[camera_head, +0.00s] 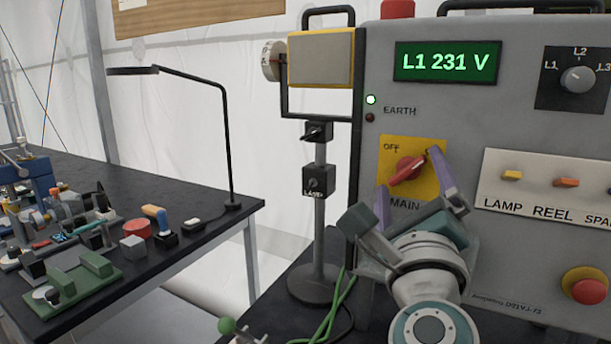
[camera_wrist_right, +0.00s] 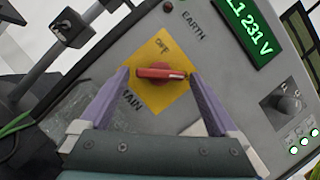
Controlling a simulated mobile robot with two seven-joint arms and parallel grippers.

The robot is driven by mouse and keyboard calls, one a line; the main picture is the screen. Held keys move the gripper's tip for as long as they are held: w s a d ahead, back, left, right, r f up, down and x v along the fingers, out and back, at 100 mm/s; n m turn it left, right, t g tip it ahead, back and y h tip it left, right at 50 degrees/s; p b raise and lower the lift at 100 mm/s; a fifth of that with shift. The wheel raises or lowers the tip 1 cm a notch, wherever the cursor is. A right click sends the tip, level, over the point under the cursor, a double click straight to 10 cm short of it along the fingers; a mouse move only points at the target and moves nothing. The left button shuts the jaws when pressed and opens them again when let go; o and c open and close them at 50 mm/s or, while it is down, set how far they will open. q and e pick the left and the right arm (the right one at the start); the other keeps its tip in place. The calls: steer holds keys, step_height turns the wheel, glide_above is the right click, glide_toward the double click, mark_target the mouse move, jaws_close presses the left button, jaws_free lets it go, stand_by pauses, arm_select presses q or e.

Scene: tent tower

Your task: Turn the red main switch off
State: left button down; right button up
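The red main switch (camera_head: 408,170) is a rotary handle on a yellow square plate (camera_head: 432,148) marked OFF at its upper left, with MAIN below. The handle slants up to the right in the head view, away from the OFF mark. My right gripper (camera_head: 412,188) is in front of the plate. In the right wrist view the red handle (camera_wrist_right: 162,73) lies between the fingertips of my open right gripper (camera_wrist_right: 159,75), its ends close to them. I cannot tell whether they touch. My left gripper is not in view.
The grey panel (camera_head: 450,115) has a lit display (camera_head: 447,62) reading L1 231 V, a selector knob (camera_head: 577,79), orange switches (camera_head: 566,182) and a red button (camera_head: 588,291). A lamp stand (camera_head: 320,232) stands left of it. The black table (camera_head: 165,262) at left holds several items.

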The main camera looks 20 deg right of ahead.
steer(key=c, duration=1.2)
steer(key=shift+r+n+y+p, duration=0.3)
steer(key=shift+n+p, duration=0.4)
steer(key=shift+p, duration=0.2)
steer(key=n+g+y+p, duration=0.1)
steer(key=n+p, duration=0.3)
steer(key=p, duration=0.1)
steer(key=r+n+g+y+p, duration=0.1)
steer(key=n+p, duration=0.3)
steer(key=p, duration=0.1)
steer(key=n+g+y+p, duration=0.1)
steer(key=n+p, duration=0.3)
steer(key=p, duration=0.1)
steer(key=shift+r+p, duration=0.15)
steer(key=shift+p, duration=0.25)
steer(key=shift+n+g+p, duration=0.8)
steer(key=shift+n+p, duration=0.4)
steer(key=shift+p, duration=0.05)
steer(key=shift+n+g+p, duration=0.3)
steer(key=shift+n+p, duration=0.25)
steer(key=shift+n, duration=0.05)
steer(key=o, duration=1.3)
